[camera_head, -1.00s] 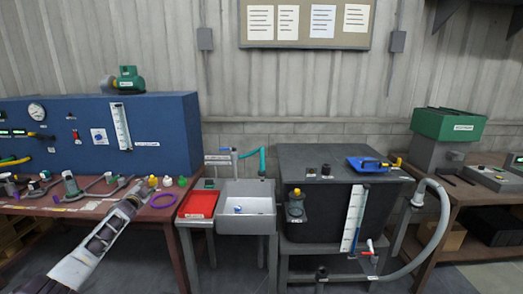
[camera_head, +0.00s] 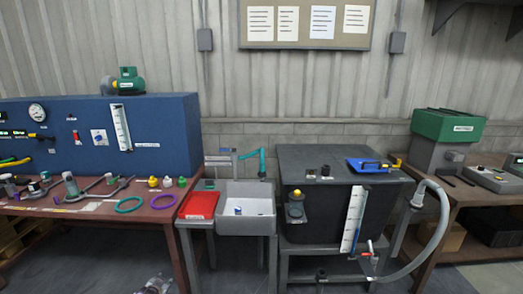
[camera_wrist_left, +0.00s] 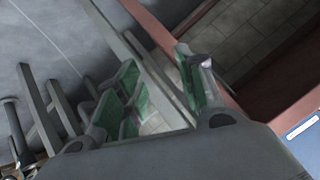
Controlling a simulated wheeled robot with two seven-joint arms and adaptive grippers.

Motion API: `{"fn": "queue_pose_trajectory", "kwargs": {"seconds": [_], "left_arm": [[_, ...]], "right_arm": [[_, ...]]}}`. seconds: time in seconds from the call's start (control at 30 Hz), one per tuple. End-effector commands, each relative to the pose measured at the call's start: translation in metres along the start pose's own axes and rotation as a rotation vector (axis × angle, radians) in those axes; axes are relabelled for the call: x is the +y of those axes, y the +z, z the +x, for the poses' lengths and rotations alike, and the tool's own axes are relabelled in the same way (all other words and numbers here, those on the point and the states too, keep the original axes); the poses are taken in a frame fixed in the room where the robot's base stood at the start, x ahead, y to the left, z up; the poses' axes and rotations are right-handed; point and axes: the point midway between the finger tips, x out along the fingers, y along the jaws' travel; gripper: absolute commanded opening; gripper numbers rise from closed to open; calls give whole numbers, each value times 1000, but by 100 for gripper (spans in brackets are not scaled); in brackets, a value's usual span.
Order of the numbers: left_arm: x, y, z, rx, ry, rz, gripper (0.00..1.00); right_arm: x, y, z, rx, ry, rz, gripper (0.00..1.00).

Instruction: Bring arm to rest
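My left gripper (camera_head: 154,284) shows only in part at the bottom edge of the head view, low in front of the bench. In the left wrist view my left gripper (camera_wrist_left: 162,88) has its green-padded fingers spread apart, with nothing between them. Bench legs and the floor show beyond the fingers. The rest of the left arm is out of the head view. My right gripper is in neither view.
The brown bench (camera_head: 150,215) at left bears a green ring (camera_head: 129,205), a purple ring (camera_head: 162,201) and several fittings. A red tray (camera_head: 199,205) and a grey sink (camera_head: 246,222) stand beside it. A dark tank (camera_head: 325,212) with a grey hose (camera_head: 440,235) is further right.

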Motion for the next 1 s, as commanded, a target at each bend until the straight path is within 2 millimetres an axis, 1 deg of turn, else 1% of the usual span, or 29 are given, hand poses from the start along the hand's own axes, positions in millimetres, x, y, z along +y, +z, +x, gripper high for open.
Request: {"fn": "queue_pose_trajectory", "kwargs": {"seconds": [0.03, 0.2, 0.27, 0.3, 0.47, 0.5, 0.57, 0.6, 0.77, 1.0], "left_arm": [[16, 21, -2, -21, 17, -11, 38], [60, 80, -12, -83, 62, -41, 38], [75, 101, -16, -105, 77, -50, 38], [86, 115, -20, -121, 87, -56, 38], [123, 171, -37, -182, 124, -75, 38], [133, 185, -42, -198, 133, -79, 38], [147, 206, -51, -222, 147, -86, 38], [156, 220, -56, -238, 155, -90, 38], [191, 275, -83, -304, 189, -104, 38], [239, 355, -131, -403, 237, -119, 38]], "right_arm": [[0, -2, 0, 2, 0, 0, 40], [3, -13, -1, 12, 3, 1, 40], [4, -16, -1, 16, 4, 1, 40], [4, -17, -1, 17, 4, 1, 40], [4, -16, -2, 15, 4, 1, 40], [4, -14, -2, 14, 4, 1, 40], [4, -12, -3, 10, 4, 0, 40], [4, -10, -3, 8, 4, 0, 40], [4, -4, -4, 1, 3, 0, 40], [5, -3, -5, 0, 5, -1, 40]]}}
